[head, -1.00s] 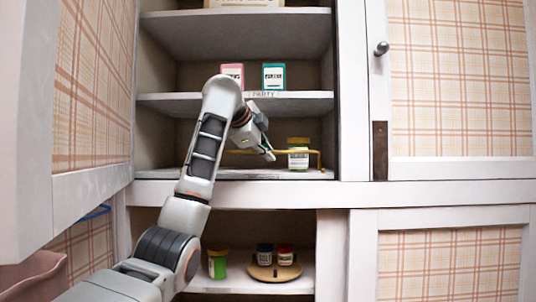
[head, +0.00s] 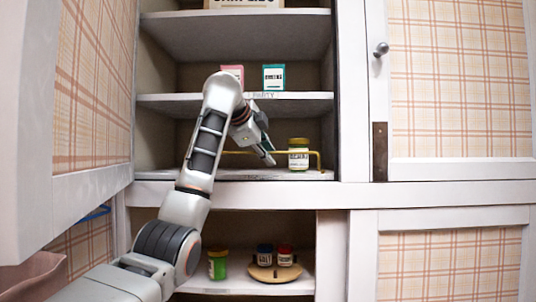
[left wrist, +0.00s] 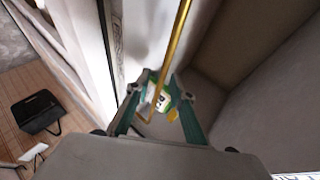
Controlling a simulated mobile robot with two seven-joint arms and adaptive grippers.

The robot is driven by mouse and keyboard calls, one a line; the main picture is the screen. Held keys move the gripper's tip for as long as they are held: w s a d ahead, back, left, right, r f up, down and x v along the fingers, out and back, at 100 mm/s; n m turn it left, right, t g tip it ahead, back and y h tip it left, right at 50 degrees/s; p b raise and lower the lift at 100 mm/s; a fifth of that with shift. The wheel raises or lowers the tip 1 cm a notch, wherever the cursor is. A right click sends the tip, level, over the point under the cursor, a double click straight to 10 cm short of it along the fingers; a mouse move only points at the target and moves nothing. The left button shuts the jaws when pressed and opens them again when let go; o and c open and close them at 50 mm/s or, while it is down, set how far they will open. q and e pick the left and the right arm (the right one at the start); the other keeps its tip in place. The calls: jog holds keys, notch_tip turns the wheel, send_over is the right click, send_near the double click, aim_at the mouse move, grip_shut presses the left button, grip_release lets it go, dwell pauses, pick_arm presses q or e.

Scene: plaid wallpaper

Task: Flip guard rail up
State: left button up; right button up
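The gold wire guard rail (head: 316,153) stands raised at the front of the lower shelf of the open cupboard, its bar running level across the jar. A jar with a yellow lid and white label (head: 299,158) stands on that shelf by the rail. My left gripper (head: 270,158) reaches down at the rail's left part. In the left wrist view the teal fingers (left wrist: 166,84) are spread apart, with the rail (left wrist: 177,40) running through or past the space between them. Whether they touch it I cannot tell. The jar's label shows beyond the fingertips. My right gripper is out of view.
A pink box (head: 234,75) and a teal box (head: 273,77) stand on the shelf above my gripper. Below are a green jar (head: 218,264) and a round wooden stand (head: 275,272) with two small jars. Open cupboard door at left.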

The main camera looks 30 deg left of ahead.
pick_arm(q)
jog(key=a+v, duration=0.1)
jog(key=v, duration=1.1)
jog(key=shift+d, duration=0.5)
